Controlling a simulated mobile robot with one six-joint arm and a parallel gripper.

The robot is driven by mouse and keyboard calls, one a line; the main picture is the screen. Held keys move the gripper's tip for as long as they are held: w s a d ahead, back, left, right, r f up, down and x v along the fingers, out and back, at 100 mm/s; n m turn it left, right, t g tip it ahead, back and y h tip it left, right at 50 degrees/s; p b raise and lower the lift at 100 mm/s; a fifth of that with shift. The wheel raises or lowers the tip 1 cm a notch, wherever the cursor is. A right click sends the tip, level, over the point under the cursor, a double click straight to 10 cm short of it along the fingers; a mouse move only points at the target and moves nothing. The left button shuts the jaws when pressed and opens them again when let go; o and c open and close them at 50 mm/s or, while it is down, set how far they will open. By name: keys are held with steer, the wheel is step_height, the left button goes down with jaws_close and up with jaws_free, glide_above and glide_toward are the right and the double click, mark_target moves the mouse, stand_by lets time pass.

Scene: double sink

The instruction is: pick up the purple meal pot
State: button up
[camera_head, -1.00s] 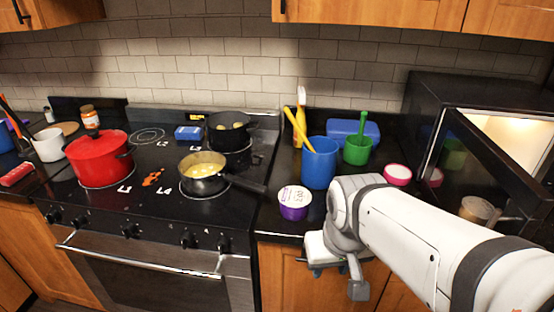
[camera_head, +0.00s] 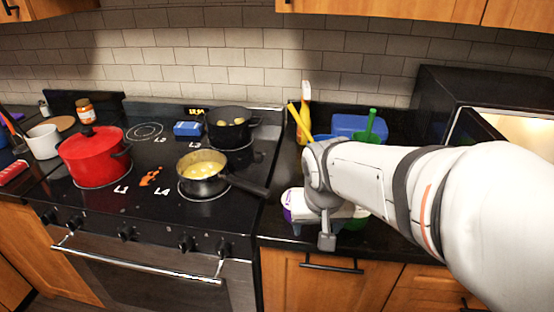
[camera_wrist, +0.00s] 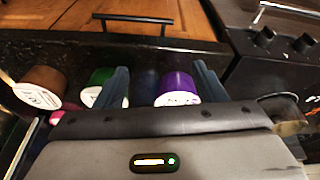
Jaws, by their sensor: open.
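The purple meal pot (camera_wrist: 178,86), a short round tub with a white printed lid, stands on the dark counter. In the wrist view it lies between the two fingers of my gripper (camera_wrist: 160,70), closer to the right finger in that picture. The fingers are apart, and I cannot tell whether either one touches the pot. In the head view my gripper (camera_head: 322,228) hides most of the purple pot (camera_head: 288,204); only its left edge shows.
A green pot (camera_wrist: 97,88) sits near the left finger in the wrist view, with a brown pot (camera_wrist: 42,86) farther left. In the head view the stove with a saucepan (camera_head: 201,178) is to the left and an open microwave (camera_head: 480,100) to the right.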

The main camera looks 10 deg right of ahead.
mark_target(286, 197)
steer(key=o, duration=0.5)
steer(key=w, duration=0.4)
steer(key=w+f+m, duration=0.1)
steer(key=w, duration=0.3)
steer(key=w+a+m+t, duration=0.1)
steer(key=w, duration=0.3)
steer(key=shift+f+h+p, duration=0.25)
steer(key=shift+h+p, duration=0.1)
steer(key=shift+h, duration=0.05)
steer(key=shift+o, duration=0.2)
steer(key=shift+m, duration=0.3)
steer(key=shift+x, duration=3.9)
